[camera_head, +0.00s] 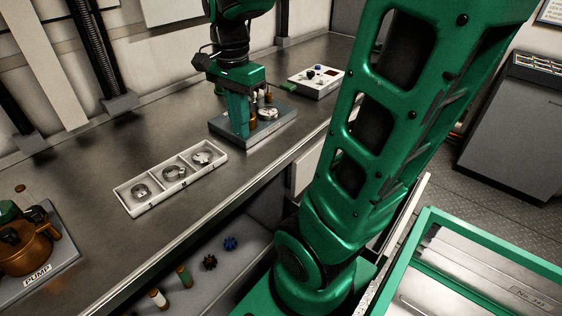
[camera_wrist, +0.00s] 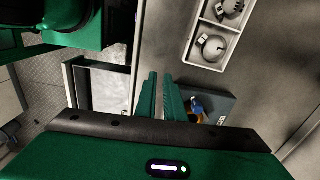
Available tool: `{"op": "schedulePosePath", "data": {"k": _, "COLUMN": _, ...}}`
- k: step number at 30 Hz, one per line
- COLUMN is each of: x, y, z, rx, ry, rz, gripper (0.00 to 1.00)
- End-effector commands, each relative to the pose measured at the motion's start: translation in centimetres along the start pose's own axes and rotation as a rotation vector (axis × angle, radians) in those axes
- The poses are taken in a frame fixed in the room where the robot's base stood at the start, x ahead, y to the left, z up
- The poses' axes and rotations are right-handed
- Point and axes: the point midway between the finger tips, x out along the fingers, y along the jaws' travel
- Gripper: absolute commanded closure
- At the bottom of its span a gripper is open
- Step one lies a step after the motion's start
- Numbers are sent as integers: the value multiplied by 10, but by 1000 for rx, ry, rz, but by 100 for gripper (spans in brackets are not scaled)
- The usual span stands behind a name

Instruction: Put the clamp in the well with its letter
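A white tray (camera_head: 176,194) with three wells lies on the bench, with small letters on its front edge too small to read surely. Each well holds a round metal clamp: left (camera_head: 140,190), middle (camera_head: 173,173) and right (camera_head: 202,158). Two of these wells show in the wrist view, one with a clamp (camera_wrist: 212,47). My gripper (camera_head: 238,118) hangs over a grey base plate (camera_head: 222,131) beyond the tray. Its fingers (camera_wrist: 160,90) show a narrow gap with nothing seen between them. A round metal part (camera_head: 268,113), possibly a clamp, is on the plate beside the fingers.
Copper-coloured fittings stand on the plate, partly hidden by my gripper. A white control box (camera_head: 316,80) stands farther back. A copper pump (camera_head: 28,248) is at the left. Black and blue knobs (camera_head: 230,243) lie on a lower shelf. The bench between pump and tray is clear.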

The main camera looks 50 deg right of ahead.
Motion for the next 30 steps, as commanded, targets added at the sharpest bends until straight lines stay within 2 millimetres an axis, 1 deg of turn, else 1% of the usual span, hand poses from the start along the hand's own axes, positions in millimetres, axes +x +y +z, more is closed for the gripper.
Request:
{"op": "schedulePosePath", "data": {"k": 1, "x": 5, "y": 15, "z": -2, "rx": -87, "ry": -1, "rz": -1, "gripper": 91}}
{"op": "schedulePosePath", "data": {"k": 9, "x": 35, "y": 86, "z": -4, "rx": -605, "ry": -10, "rz": -4, "gripper": 91}}
{"op": "schedulePosePath", "data": {"k": 12, "x": 45, "y": 106, "z": -2, "rx": -764, "ry": -15, "rz": -6, "gripper": 91}}
{"op": "schedulePosePath", "data": {"k": 15, "x": 53, "y": 120, "z": -1, "rx": -879, "ry": -17, "rz": -9, "gripper": 91}}
{"op": "schedulePosePath", "data": {"k": 18, "x": 58, "y": 128, "z": -2, "rx": -948, "ry": -20, "rz": -10, "gripper": 91}}
{"op": "schedulePosePath", "data": {"k": 21, "x": 59, "y": 130, "z": -4, "rx": -975, "ry": -20, "rz": -11, "gripper": 91}}
{"op": "schedulePosePath", "data": {"k": 30, "x": 59, "y": 130, "z": -4, "rx": -978, "ry": -20, "rz": -11, "gripper": 91}}
